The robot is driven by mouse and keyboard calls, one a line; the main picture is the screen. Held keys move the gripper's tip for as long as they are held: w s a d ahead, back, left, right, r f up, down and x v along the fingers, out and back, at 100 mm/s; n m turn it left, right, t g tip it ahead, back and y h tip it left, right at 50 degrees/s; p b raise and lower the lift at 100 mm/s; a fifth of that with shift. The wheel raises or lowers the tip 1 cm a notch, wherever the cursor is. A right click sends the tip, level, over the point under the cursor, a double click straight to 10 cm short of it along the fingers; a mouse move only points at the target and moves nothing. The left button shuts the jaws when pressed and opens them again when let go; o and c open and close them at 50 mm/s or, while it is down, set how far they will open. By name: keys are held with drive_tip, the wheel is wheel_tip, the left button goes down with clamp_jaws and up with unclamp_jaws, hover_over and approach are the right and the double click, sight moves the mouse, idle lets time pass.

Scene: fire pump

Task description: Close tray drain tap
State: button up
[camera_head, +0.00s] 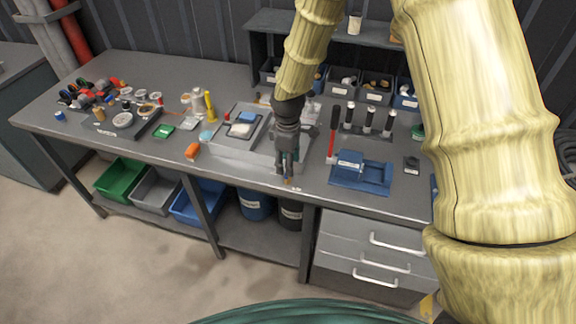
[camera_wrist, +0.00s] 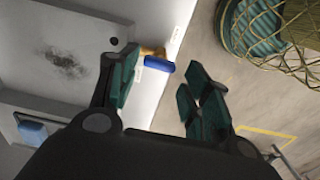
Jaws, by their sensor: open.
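The light grey tray (camera_head: 232,157) stands on the workbench; the wrist view shows its dirty floor (camera_wrist: 62,62) and a dark drain hole near a corner. A brass tap (camera_wrist: 152,51) with a blue handle (camera_wrist: 160,64) sticks out from the tray's outer wall. In the head view only a small orange and blue bit of the tap (camera_head: 288,181) shows below my fingers. My gripper (camera_head: 285,170) is open at the tray's front right corner. In the wrist view my gripper (camera_wrist: 163,78) has its fingers apart, with the blue handle beyond and between the tips; contact cannot be told.
A blue box on a blue stand (camera_head: 360,175) and a red-handled tool (camera_head: 333,132) are to the right of my gripper. An orange item (camera_head: 192,151) lies left of the tray. The bench's front edge is close below the tap, with drawers (camera_head: 375,250) under it.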

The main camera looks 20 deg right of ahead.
drive_tip(key=shift+f+p, duration=0.45)
drive_tip(key=shift+f, duration=1.2)
drive_tip(key=c, duration=0.7)
drive_tip(key=shift+c, duration=0.2)
